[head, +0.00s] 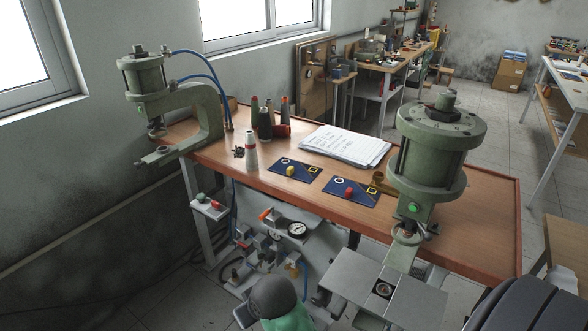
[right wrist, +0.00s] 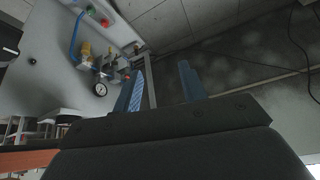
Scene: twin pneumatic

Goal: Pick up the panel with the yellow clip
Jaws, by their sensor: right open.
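Two dark blue panels lie flat on the wooden bench. The left panel (head: 299,173) carries a yellow rounded piece (head: 290,171), a white ring and a small yellow outline. The right panel (head: 358,200) carries a red rounded piece (head: 349,192), a white ring and a yellow outline. The yellow rounded piece appears to be the yellow clip, though it is small. My right gripper (right wrist: 164,64) shows in its wrist view with two blue fingers spread apart and nothing between them. Neither panel is in that view. My left gripper is not in view.
Green presses stand at left (head: 190,105) and right (head: 425,150) of the wooden bench (head: 470,200). Papers (head: 345,145) lie behind the panels; thread cones (head: 251,150) stand left of them. Below hangs a pneumatic board with a gauge (head: 297,230), also in the wrist view (right wrist: 100,90).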

